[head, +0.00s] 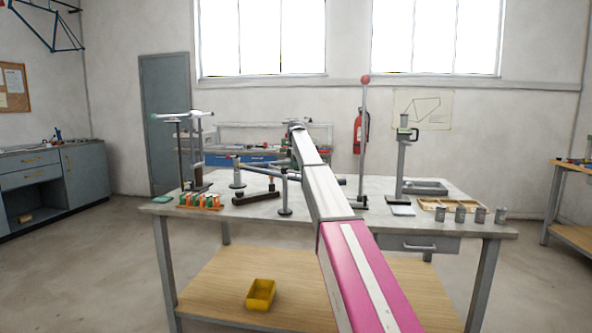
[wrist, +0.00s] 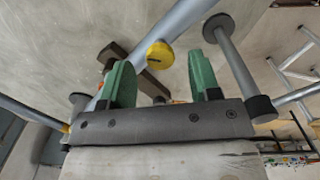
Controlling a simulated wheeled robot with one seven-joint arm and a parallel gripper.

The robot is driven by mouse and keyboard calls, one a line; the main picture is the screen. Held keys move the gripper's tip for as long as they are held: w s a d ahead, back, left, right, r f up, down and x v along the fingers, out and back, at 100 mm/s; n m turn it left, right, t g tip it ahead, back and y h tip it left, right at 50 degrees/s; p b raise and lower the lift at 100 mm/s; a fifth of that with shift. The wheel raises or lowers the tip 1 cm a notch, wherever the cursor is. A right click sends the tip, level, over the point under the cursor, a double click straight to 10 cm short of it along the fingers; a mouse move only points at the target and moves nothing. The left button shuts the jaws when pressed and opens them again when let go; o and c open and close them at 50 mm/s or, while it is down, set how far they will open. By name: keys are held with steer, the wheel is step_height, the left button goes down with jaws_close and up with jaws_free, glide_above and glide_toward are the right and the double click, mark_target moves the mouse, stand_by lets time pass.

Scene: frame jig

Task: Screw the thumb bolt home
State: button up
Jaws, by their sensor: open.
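The thumb bolt is most likely the round yellow knob (wrist: 159,55) against a grey frame tube (wrist: 185,22) in the wrist view. My gripper (wrist: 162,60) is open, with its two green fingers apart. The yellow knob appears in the gap between the fingertips, and no contact shows. How far the bolt is screwed in cannot be told, as only its head shows. In the head view my arm reaches over the bench and hides the gripper and the bolt. Part of the frame jig (head: 262,171) shows left of the arm.
The bench (head: 330,215) carries a tall red-topped lever (head: 364,130), a grey press stand (head: 401,160), several metal cups (head: 480,215) and an orange-and-green rack (head: 199,201). A yellow bin (head: 261,294) sits on the lower shelf. In the wrist view, tubes and round feet crowd both sides of the fingers.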

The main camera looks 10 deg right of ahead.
steer(key=shift+f, duration=0.65)
steer(key=c, duration=0.9)
steer(key=shift+c, duration=0.2)
